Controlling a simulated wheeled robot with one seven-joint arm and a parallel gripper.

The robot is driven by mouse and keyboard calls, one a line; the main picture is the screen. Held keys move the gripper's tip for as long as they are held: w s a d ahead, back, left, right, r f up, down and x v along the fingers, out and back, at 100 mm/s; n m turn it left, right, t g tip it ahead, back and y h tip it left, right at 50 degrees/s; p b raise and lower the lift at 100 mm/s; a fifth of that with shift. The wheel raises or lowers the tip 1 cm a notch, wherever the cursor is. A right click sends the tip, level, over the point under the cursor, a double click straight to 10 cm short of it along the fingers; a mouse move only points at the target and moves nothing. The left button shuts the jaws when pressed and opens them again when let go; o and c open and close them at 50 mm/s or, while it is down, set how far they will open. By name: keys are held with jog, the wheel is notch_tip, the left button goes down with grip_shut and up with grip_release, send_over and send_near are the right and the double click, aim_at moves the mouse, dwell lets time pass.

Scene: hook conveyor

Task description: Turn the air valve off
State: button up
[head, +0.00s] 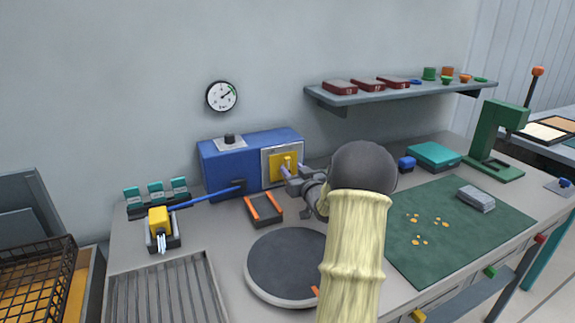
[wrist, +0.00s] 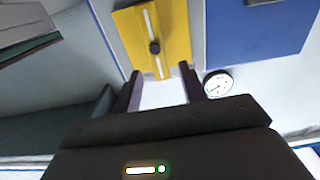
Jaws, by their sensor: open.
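The air valve (head: 283,168) is a yellow plate in a pale frame on the front of a blue box (head: 222,166). In the wrist view the yellow plate (wrist: 178,25) carries a dark round hub and a pale stripe running nearly along the picture's height. My gripper (head: 287,175) is open in front of the plate, with its two dark fingers (wrist: 160,72) apart at the plate's near edge. I see nothing held between them. Whether a finger touches the valve I cannot tell. A round pressure gauge (head: 221,96) hangs on the wall above and shows in the wrist view too.
A small dark tray with orange edges (head: 264,209) and a round grey turntable (head: 284,265) lie below the box. A yellow-and-blue tool (head: 159,222) stands left. A green mat (head: 455,245) lies right. A wall shelf (head: 400,93) holds red boxes.

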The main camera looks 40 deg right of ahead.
aim_at(289, 165)
jog(key=x, duration=0.4)
jog(key=shift+w+d, duration=0.15)
jog(key=shift+w, duration=0.25)
grip_shut()
